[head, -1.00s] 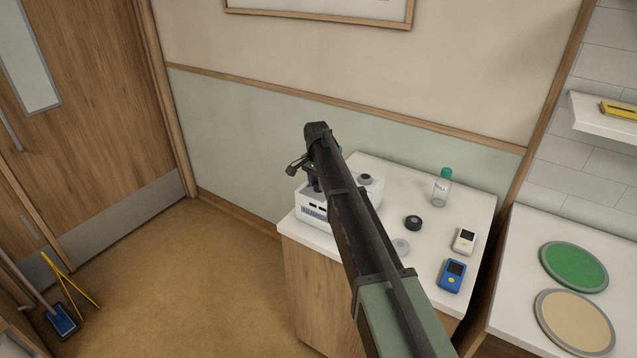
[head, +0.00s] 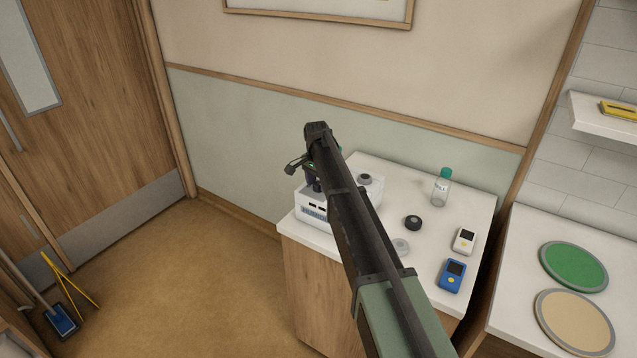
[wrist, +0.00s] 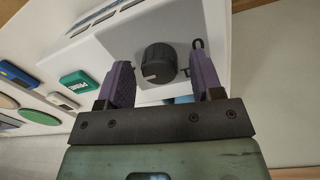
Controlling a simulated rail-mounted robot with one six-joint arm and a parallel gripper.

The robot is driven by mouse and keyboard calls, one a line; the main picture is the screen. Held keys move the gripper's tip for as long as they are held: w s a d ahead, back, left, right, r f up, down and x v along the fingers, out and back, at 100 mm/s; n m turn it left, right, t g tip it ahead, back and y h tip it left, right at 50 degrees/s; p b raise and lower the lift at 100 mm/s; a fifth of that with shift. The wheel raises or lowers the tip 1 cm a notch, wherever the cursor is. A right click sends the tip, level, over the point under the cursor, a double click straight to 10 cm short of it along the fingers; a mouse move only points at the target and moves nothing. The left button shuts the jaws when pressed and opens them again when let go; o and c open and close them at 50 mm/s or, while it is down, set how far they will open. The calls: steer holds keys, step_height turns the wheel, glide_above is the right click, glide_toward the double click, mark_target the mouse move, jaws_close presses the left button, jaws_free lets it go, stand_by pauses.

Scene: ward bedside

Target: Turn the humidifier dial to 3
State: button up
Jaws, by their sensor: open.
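The humidifier is a white box (head: 312,208) at the left end of the bedside cabinet top, partly hidden behind my arm in the head view. Its dark round dial (wrist: 158,63) shows in the wrist view, with a pale pointer mark at its lower left. My gripper (wrist: 164,82) is open, with one purple-padded finger on each side of the dial and visible gaps to it. In the head view my gripper (head: 314,183) is over the humidifier, mostly hidden by my arm. I cannot read any dial numbers.
The cabinet top (head: 462,205) also holds a green-capped bottle (head: 441,188), a black round cap (head: 413,223), a white device (head: 464,241) and a blue device (head: 452,276). A counter with a green disc (head: 573,266) and a tan disc (head: 574,323) stands at the right.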

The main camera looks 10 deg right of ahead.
mark_target(317, 183)
step_height(317, 183, up, 11)
steer(key=p, duration=1)
steer(key=shift+w+a+p, duration=0.15)
steer(key=shift+w+p, duration=0.05)
steer(key=shift+p, duration=0.2)
steer(key=shift+f, duration=0.15)
steer(key=s+f+n+b, duration=0.3)
steer(key=s+b, duration=0.1)
steer(key=s, duration=0.9)
steer(key=s+f+n+b, duration=0.3)
steer(key=s+f+n, duration=0.1)
steer(key=s, duration=0.9)
steer(key=s+f+n+b, duration=0.4)
steer(key=s, duration=0.9)
steer(key=shift+f+t+b, duration=0.25)
steer(key=shift+t+b, duration=0.05)
steer(key=shift+b, duration=0.05)
